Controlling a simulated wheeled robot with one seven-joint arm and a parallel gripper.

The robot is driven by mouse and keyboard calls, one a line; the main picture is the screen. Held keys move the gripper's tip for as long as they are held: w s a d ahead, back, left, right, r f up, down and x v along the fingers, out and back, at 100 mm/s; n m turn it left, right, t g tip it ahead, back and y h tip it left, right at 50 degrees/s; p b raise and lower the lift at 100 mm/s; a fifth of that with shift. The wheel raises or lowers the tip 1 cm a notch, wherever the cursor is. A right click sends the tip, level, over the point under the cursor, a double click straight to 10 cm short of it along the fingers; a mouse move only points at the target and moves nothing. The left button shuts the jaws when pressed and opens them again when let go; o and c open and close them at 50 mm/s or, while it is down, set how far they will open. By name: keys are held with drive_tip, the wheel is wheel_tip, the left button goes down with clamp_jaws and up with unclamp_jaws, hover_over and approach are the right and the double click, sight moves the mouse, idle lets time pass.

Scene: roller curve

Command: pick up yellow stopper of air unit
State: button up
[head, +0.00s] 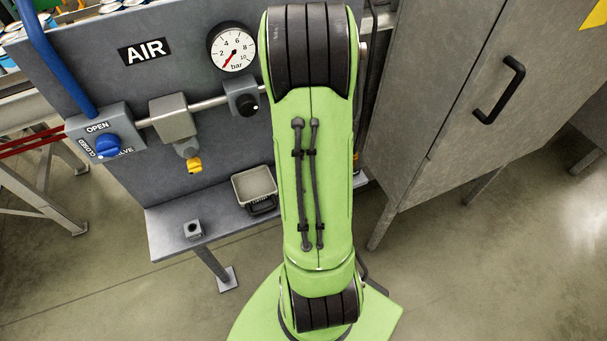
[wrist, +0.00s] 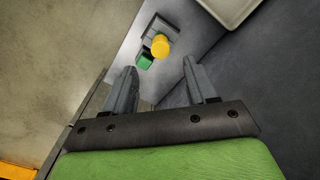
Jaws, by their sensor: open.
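In the head view a small yellow stopper (head: 194,165) sticks out below the grey body (head: 174,120) of the air unit. My green arm covers the middle of this view, and my gripper is hidden behind it. In the wrist view my gripper (wrist: 159,68) is open, with nothing between its two grey fingers. Beyond the fingertips, a round yellow piece (wrist: 160,45) shows beside a green block (wrist: 145,61) and a grey part (wrist: 157,25). I cannot tell whether this yellow piece is the same stopper as in the head view.
A shelf (head: 165,220) below the panel bears a small grey holed block (head: 193,230) and a shallow tray (head: 255,185). The gauge (head: 232,50) and blue valve knob (head: 107,146) stick out of the panel. A grey cabinet (head: 465,130) stands to the right.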

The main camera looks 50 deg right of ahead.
wheel_tip(320, 180, down, 8)
drive_tip(key=shift+a+f, duration=0.1)
clamp_jaws()
idle(0.4)
